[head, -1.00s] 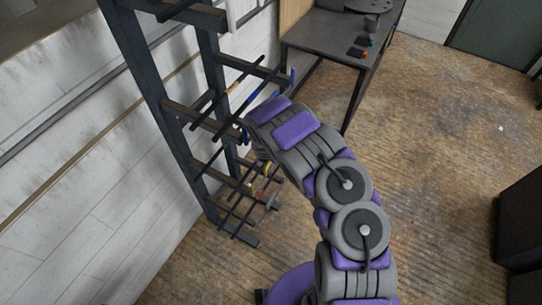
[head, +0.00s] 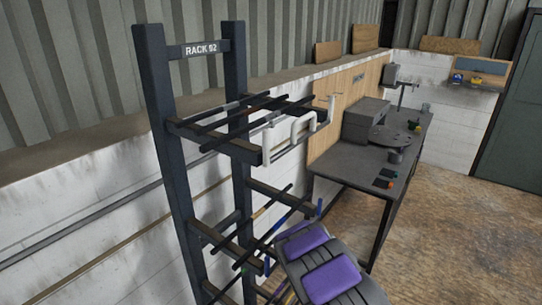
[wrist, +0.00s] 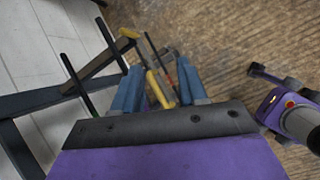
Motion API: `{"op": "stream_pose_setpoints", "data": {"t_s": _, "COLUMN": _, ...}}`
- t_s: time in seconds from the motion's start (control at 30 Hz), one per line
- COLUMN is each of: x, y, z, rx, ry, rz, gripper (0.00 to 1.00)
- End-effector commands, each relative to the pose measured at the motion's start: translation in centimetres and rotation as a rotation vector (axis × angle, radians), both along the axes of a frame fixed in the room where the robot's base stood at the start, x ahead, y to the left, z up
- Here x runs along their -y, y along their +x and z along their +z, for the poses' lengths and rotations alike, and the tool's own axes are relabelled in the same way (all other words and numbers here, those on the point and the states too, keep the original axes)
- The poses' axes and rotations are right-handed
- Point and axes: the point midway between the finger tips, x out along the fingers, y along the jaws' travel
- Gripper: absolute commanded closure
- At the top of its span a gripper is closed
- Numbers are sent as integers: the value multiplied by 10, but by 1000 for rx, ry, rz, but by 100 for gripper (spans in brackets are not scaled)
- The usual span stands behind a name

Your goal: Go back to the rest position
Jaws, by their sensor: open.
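My gripper (wrist: 157,75) shows in the wrist view with its two blue fingers apart. No object is visibly held between them. Beyond the fingers are a thin yellow piece (wrist: 160,90) and dark rods, seen from above near the lower rack. In the head view my purple and grey arm enters at the bottom, in front of the lower part of the dark rack (head: 163,120) marked "RACK 02". The gripper's jaws cannot be made out clearly there.
White bent pipes (head: 292,132) lie on the rack's upper arms, whose rods stick out. A dark workbench (head: 345,172) with a grey box (head: 366,118) stands behind, right of the rack. A ribbed wall is at the back. Brown floor (head: 450,220) is open at right.

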Motion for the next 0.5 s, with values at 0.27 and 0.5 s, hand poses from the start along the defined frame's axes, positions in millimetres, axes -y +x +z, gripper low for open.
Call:
{"op": "stream_pose_setpoints", "data": {"t_s": 0.27, "x": 74, "y": -37, "z": 82, "rx": 133, "ry": 3, "rz": -451, "gripper": 58}}
{"op": "stream_pose_setpoints", "data": {"t_s": 0.5, "x": 107, "y": -100, "z": 134, "rx": 224, "ry": 62, "rz": -825, "gripper": 58}}
